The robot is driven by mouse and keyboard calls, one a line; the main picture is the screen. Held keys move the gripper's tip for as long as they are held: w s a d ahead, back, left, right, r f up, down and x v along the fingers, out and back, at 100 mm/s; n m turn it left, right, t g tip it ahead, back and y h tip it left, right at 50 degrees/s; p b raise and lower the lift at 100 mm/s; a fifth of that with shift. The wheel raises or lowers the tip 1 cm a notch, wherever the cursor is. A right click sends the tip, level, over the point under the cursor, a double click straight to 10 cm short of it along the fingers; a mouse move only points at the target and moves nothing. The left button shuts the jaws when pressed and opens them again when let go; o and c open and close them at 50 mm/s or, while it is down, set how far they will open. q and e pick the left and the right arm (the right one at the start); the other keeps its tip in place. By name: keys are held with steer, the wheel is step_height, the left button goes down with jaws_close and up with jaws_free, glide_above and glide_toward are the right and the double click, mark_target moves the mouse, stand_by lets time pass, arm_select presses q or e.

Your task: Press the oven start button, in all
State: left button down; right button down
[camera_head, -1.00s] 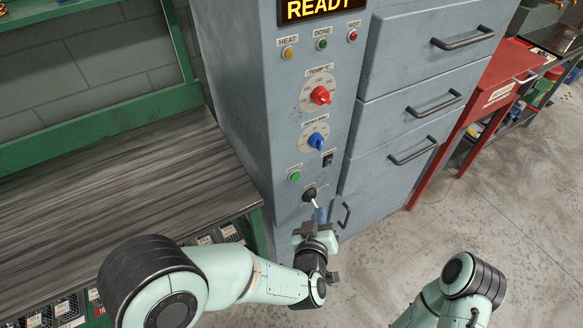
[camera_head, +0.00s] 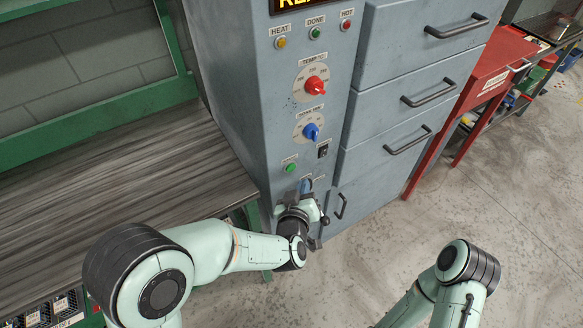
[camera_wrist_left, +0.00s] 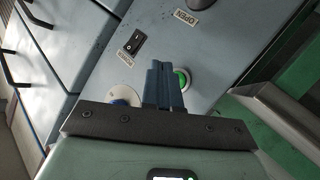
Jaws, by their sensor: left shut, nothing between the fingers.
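The oven's green start button (camera_head: 291,168) sits low on the grey control panel (camera_head: 270,120), below the blue knob (camera_head: 311,131). In the left wrist view the green button (camera_wrist_left: 182,79) shows partly behind my fingers. My left gripper (camera_head: 304,187) is shut and empty, just below and right of the button in the head view. Its blue fingertips also show in the left wrist view (camera_wrist_left: 164,75), pointing at the panel beside the button. I cannot tell whether they touch the panel. My right arm shows at lower right, but its gripper is out of view.
A red knob (camera_head: 316,86) and a black rocker switch (camera_head: 322,151) share the panel. The switch also shows in the left wrist view (camera_wrist_left: 135,41). Grey drawers (camera_head: 400,60) with handles stand at right, a wooden bench (camera_head: 110,190) at left.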

mark_target(291, 168)
arm_select(q)
steer(key=shift+w+a, duration=0.8)
steer(key=shift+w, duration=0.35)
steer(key=shift+b, duration=0.3)
stand_by(1.0)
steer(key=shift+w+a, duration=0.25)
steer(key=shift+w, duration=0.05)
steer(key=shift+w+a, duration=0.25)
steer(key=shift+w, duration=0.1)
stand_by(0.6)
steer(key=shift+s+d, duration=0.5)
steer(key=shift+s, duration=0.15)
stand_by(0.3)
